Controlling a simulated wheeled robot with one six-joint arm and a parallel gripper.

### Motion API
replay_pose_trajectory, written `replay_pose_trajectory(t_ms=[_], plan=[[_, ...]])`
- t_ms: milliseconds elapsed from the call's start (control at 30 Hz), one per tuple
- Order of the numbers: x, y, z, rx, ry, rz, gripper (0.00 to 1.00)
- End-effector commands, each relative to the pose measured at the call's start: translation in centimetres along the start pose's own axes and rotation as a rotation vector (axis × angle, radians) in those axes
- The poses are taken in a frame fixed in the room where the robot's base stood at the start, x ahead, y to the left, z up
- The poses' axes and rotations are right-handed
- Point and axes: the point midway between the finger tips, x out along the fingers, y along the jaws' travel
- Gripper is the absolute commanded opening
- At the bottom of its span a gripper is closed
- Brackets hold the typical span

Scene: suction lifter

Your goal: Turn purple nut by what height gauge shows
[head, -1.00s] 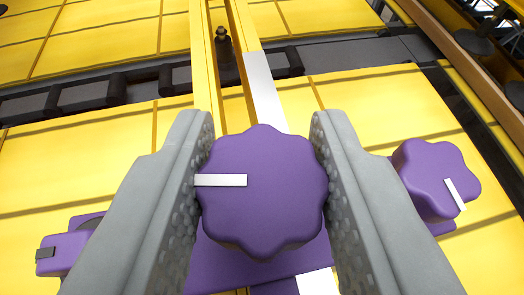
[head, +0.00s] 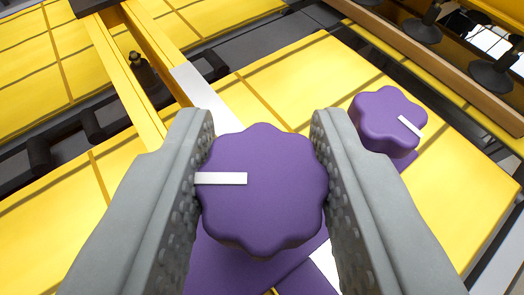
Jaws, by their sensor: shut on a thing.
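A purple lobed nut (head: 262,205) with a white index mark pointing left sits between the fingers of my gripper (head: 262,185). Both grey fingers press on its sides, so my gripper is shut on it. A second purple lobed nut (head: 380,118) with a white mark stands apart to the upper right. A purple bar (head: 225,268) lies under the held nut. A white strip (head: 203,97) runs behind the held nut along a yellow rail. I cannot make out a height gauge reading.
Yellow gridded panels (head: 295,75) lie below and around. A yellow beam (head: 128,75) with a small dark fitting (head: 142,70) runs at upper left. Dark suction cups (head: 495,72) and a brown beam (head: 440,65) are at upper right.

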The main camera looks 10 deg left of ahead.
Motion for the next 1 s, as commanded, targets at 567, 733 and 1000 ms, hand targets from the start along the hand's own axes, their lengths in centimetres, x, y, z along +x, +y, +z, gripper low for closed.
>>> replay_pose_trajectory(t_ms=[567, 733, 1000], plan=[[0.16, -0.23, 0.03, 0.164, -0.001, 0.403, 0.09], [0.21, -0.21, 0.06, 0.224, -0.002, 0.544, 0.09], [0.17, -0.09, 0.05, 0.300, -0.002, 0.728, 0.09]])
